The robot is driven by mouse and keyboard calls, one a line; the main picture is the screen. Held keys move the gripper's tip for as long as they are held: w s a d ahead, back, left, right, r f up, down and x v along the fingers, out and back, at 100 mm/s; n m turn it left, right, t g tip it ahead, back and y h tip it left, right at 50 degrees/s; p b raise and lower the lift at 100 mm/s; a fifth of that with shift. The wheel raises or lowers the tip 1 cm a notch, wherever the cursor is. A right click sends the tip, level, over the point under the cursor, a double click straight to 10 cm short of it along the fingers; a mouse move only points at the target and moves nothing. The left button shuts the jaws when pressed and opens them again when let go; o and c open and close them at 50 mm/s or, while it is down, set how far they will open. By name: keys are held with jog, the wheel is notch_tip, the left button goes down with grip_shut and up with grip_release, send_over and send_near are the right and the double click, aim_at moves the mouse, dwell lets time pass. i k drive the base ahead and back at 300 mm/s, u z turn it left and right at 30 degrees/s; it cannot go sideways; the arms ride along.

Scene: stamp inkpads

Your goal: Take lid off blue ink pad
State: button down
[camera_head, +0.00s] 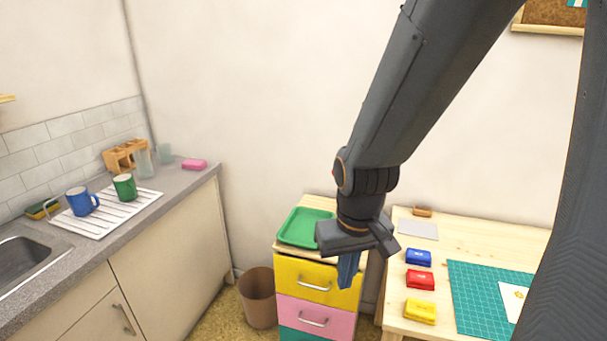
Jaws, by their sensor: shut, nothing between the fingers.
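The blue ink pad (418,257) lies on the wooden table, at the back of a row with a red ink pad (419,280) and a yellow ink pad (420,311). It looks closed, with a small pale mark on its top; the seam of its lid is too small to make out. My gripper (347,284) points down to the left of the ink pads, in front of the coloured drawers and apart from the blue pad. Its fingers are shut and empty.
A grey sheet (418,229) and a small wooden block (422,211) lie behind the pads. A green cutting mat (480,300) with a white card (511,298) lies to their right. A green tray (300,228) tops the drawer unit (290,271) on the left.

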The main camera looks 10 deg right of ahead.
aim_at(424, 257)
jog(key=k, duration=1.3)
jog(key=z, duration=0.7)
jog(key=i, duration=1.6)
jog(key=u, duration=0.85)
